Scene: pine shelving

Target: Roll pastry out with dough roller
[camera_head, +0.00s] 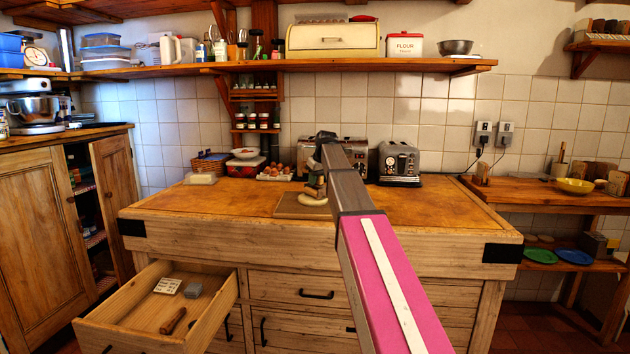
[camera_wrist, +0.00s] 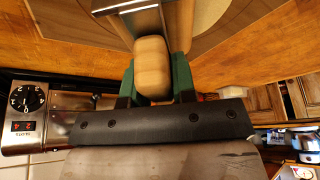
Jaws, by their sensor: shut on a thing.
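The dough roller (camera_wrist: 152,68) has pale wooden parts and a metal piece. In the wrist view, my gripper (camera_wrist: 155,82) has its green fingers shut on either side of one wooden part. In the head view, my gripper (camera_head: 318,180) is over the board (camera_head: 290,208) on the worktop, with the roller small and partly hidden. The pale, round pastry (camera_head: 313,200) lies on the board just below it. The pastry's edge also shows at the top of the wrist view (camera_wrist: 208,14). I cannot tell whether the roller touches the pastry.
A toaster (camera_head: 399,163) and another metal appliance (camera_head: 350,150) stand behind the board, with eggs (camera_head: 275,173) to their left. A white dish (camera_head: 201,178) sits at the worktop's left. The worktop's right side is clear. An open drawer (camera_head: 215,322) juts out at lower left.

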